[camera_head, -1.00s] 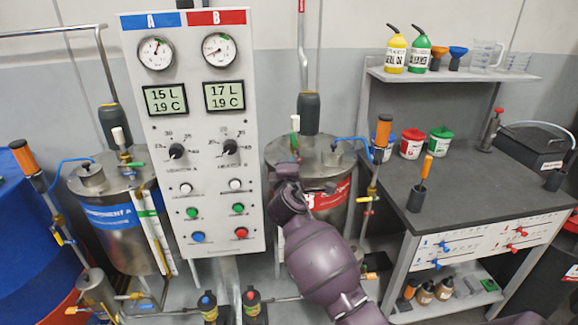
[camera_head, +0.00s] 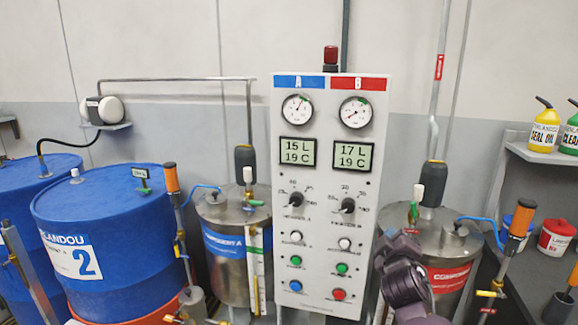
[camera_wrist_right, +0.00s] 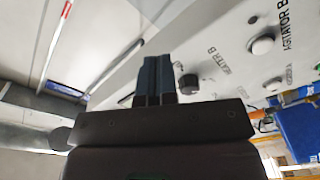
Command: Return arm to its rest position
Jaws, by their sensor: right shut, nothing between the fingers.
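My right arm's purple end (camera_head: 402,283) shows at the bottom of the head view, in front of the lower right edge of the control panel (camera_head: 328,240). In the right wrist view my right gripper (camera_wrist_right: 157,65) has its two dark fingers together with nothing between them. In that view the panel face with a black knob and white button lies beyond the fingers, and I cannot tell how far off it is. My left gripper is not in view.
A steel tank with a blue label (camera_head: 225,247) stands left of the panel, and one with a red label (camera_head: 450,278) stands right, close to my arm. Blue drums (camera_head: 100,215) fill the left. A dark workbench (camera_head: 535,282) is at the right edge.

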